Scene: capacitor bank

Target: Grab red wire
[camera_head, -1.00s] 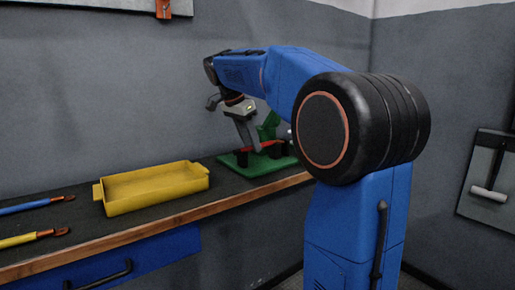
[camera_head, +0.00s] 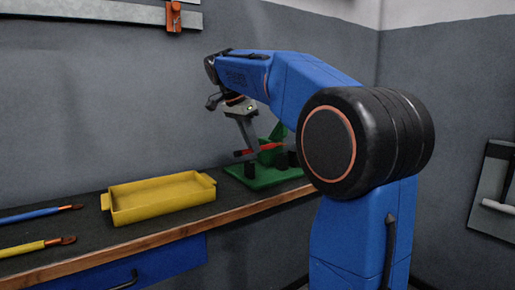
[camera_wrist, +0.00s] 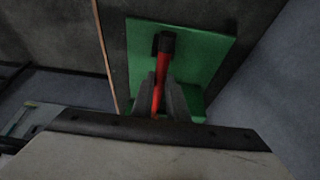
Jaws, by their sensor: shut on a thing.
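The red wire (camera_head: 242,153) shows above a green base plate (camera_head: 262,183) on the bench, partly hidden by my gripper. My gripper (camera_head: 254,149) points down and is shut on the red wire. In the wrist view the red wire (camera_wrist: 157,97) runs between the two fingers of my gripper (camera_wrist: 164,88), over the green plate (camera_wrist: 205,55). Black posts (camera_head: 250,171) stand on the plate; the wire appears slightly above their tops. A black piece (camera_wrist: 165,43) shows at the wire's far end in the wrist view.
A yellow tray (camera_head: 160,215) stands on the bench left of the green plate. A blue-handled tool (camera_head: 30,215) and a yellow-handled tool (camera_head: 25,248) lie further left. The grey wall is close behind. The bench's wooden front edge (camera_head: 165,238) is clear.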

